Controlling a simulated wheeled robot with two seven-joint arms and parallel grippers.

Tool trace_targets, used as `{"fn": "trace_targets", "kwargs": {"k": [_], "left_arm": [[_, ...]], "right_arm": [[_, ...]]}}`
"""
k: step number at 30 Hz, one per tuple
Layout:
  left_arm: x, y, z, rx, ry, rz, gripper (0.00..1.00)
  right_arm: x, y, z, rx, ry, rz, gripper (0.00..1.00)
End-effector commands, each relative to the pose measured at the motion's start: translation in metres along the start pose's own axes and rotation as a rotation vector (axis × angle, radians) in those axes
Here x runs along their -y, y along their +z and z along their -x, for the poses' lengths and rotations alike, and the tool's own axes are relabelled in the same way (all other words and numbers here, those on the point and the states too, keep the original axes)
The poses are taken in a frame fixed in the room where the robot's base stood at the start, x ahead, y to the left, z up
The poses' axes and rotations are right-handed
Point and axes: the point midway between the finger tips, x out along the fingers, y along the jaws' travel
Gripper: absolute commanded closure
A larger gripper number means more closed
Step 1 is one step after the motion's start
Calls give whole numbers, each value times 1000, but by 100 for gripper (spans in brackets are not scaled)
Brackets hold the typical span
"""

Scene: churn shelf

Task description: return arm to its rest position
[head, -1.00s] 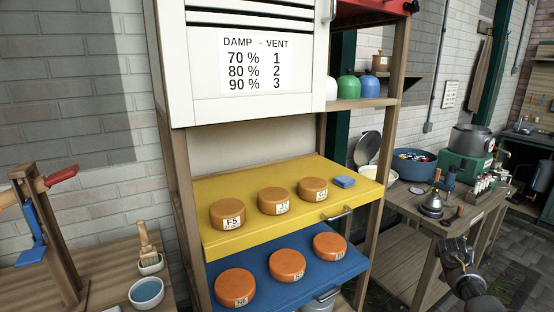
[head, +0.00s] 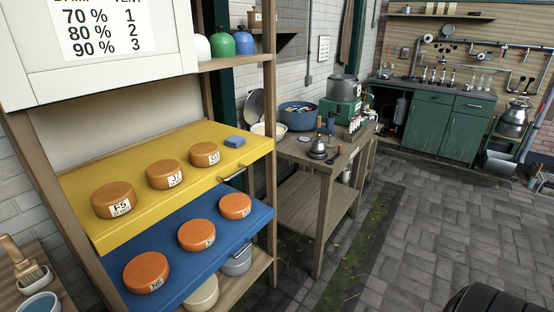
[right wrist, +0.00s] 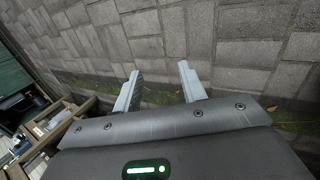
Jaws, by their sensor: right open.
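My right gripper (right wrist: 159,68) shows in the right wrist view with its two pale fingers apart and nothing between them. It is above the grey paving. In the head view a dark rounded part at the bottom right edge looks like mine; no fingers can be made out there. My left gripper is in neither view.
The shelf has a yellow board (head: 105,232) and a blue board (head: 200,278), each with several orange cheese wheels. A wooden workbench (head: 330,165) stands right of the shelf. Paving (head: 420,235) at right is clear.

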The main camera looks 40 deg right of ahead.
Motion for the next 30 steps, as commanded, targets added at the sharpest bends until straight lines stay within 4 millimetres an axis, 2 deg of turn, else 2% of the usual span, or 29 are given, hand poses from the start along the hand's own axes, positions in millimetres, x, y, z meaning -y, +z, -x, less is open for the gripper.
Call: {"fn": "trace_targets", "kwargs": {"k": [1,5,9,12,15,18,21,30], "left_arm": [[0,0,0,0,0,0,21],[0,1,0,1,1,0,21],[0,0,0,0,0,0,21],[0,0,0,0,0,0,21],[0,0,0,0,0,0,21],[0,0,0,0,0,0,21],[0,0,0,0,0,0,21],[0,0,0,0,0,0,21]], "right_arm": [[40,-17,0,-21,-45,-22,58],[127,-39,7,-41,-143,-66,58],[223,-69,26,-66,-256,-115,58],[280,-89,43,-81,-324,-144,58],[320,-105,58,-92,-373,-166,58],[345,-115,69,-99,-405,-179,58],[356,-120,74,-102,-419,-184,58],[359,-121,75,-103,-422,-186,58]]}}
